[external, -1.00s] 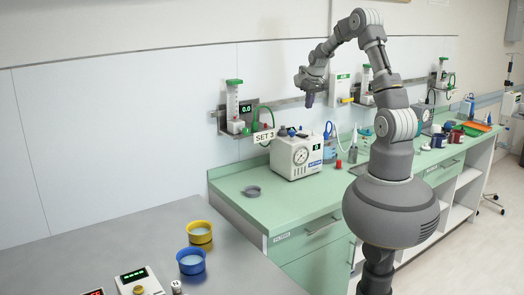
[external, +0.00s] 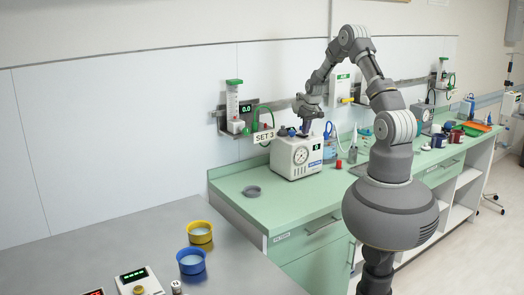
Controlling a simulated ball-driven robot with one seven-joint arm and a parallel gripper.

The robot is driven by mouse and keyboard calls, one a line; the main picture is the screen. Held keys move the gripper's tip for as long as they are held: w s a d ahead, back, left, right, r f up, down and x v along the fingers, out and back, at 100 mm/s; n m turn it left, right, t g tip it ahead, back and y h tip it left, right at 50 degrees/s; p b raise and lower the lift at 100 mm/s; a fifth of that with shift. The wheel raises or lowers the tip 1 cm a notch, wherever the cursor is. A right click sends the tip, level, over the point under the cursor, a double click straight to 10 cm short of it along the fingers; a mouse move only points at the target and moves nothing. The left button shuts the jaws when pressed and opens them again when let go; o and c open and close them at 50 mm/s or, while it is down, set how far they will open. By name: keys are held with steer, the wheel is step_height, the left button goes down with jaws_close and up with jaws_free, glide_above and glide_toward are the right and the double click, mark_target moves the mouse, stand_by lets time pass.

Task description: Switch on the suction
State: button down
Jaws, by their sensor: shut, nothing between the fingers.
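The suction unit (external: 292,159), a white box with a round gauge and a small dark display on its front, stands on the green counter. A dark blue knob or cap sits on its top at the left. My gripper (external: 305,130) is shut and empty, pointing down at the top of the suction unit, close to its rear right part. I cannot tell whether the fingertips touch it. A switch on the unit is not clearly visible; the gripper hides part of the top.
A flowmeter (external: 234,105) hangs on the wall rail. A grey ring (external: 251,191) lies on the clear counter front left.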

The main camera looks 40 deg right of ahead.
steer(key=f+b, duration=0.1)
steer(key=b, duration=0.2)
steer(key=shift+s+f+t, duration=0.15)
steer(key=shift+f+t, duration=0.1)
steer(key=shift+t, duration=0.15)
steer(key=shift+s+r, duration=0.15)
steer(key=shift+r, duration=0.2)
steer(key=shift+w, duration=0.2)
steer(key=shift+w+r+p, duration=0.35)
steer(key=shift+w, duration=0.3)
